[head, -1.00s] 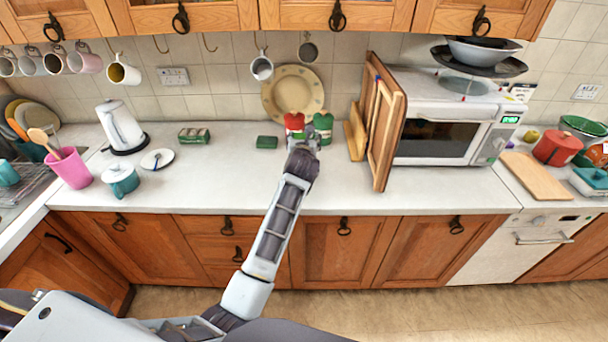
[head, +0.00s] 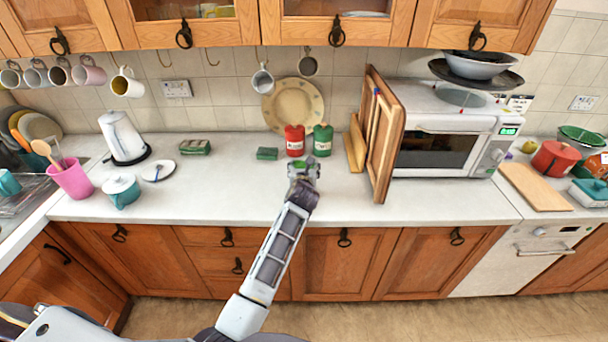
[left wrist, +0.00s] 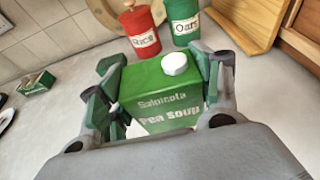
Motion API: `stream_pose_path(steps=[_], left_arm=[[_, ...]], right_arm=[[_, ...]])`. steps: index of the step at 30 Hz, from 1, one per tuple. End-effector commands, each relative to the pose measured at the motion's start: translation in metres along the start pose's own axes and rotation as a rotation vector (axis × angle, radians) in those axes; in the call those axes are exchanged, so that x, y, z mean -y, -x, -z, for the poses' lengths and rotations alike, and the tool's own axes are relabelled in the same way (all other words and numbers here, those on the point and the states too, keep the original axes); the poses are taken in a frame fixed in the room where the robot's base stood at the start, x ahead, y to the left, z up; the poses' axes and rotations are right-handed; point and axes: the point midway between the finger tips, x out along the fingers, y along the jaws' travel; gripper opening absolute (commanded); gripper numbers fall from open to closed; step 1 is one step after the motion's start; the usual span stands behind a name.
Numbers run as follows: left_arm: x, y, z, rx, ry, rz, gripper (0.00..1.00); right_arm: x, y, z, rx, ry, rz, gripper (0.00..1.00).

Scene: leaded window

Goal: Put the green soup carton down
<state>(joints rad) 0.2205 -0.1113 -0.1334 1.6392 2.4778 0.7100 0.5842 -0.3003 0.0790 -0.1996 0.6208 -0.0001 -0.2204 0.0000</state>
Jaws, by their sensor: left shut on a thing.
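The green soup carton (left wrist: 160,95) has a white round cap and the words "Pea Soup" in the left wrist view. My left gripper (head: 304,168) is shut on it, with one finger on each side of the carton. In the head view only a small green bit of the carton (head: 299,163) shows, as my gripper hides the rest. The carton is over the white countertop (head: 235,185), in front of the canisters. I cannot tell whether its base touches the counter. My right gripper is not in view.
A red canister (head: 295,140) and a green canister (head: 322,140) stand just behind. Wooden boards (head: 384,140) and a microwave (head: 440,140) are to the right. A small green box (head: 267,153) lies to the left. The counter's front is clear on both sides of my arm.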

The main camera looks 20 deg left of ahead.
Motion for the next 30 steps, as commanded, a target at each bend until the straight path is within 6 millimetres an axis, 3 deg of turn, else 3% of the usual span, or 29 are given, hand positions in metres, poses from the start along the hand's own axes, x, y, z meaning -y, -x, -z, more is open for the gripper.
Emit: stream_pose_path(steps=[9,23,24,28,30], left_arm=[[0.0,-0.008,0.026,0.001,-0.001,0.0,0.36],[0.0,-0.009,0.03,0.001,0.0,0.0,0.36],[0.0,-0.009,0.031,0.0,-0.001,0.0,0.67],[0.0,-0.009,0.03,0.0,0.0,0.0,0.83],[0.0,-0.009,0.03,0.0,0.0,0.0,0.86]], right_arm=[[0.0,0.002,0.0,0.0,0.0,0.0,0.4],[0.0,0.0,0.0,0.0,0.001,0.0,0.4],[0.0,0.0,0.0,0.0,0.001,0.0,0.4],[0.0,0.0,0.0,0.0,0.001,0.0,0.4],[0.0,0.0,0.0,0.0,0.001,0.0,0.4]])
